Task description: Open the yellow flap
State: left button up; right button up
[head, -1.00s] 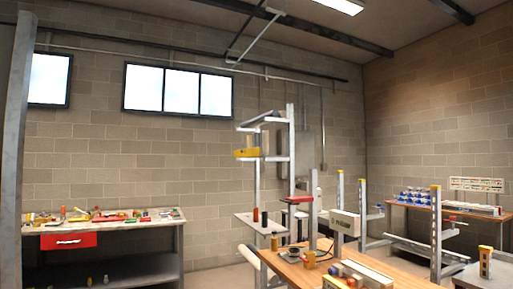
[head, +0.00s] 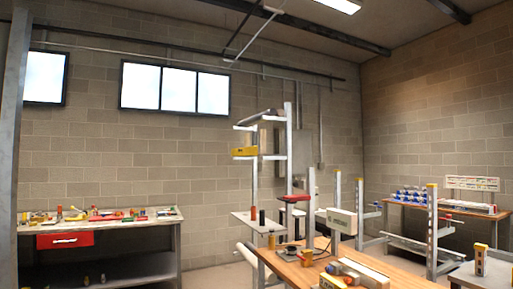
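A small yellow box-like piece (head: 245,152) sits on an upper arm of the grey metal rack near the middle of the view. It is the clearest yellow part on that rack, but it is too small to tell whether it is a flap, or open or shut. Smaller yellow parts show on the wooden workbench (head: 405,280), among them a yellow-and-grey piece (head: 331,281) at its front edge. Neither of my grippers is in the head view.
A grey bench with a red drawer (head: 65,240) and scattered tools stands at the left. A metal rack (head: 288,150) rises behind the wooden workbench. Another wooden table (head: 400,207) with blue items stands at the right wall. Some floor shows between the left bench and the rack.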

aim_at(249, 150)
jog(key=u, duration=0.6)
jog(key=i, duration=1.7)
jog(key=u, duration=0.3)
jog(key=i, duration=1.75)
jog(key=z, duration=1.15)
jog(key=i, duration=1.1)
jog(key=z, duration=1.25)
jog(key=i, duration=0.3)
jog(key=z, duration=0.15)
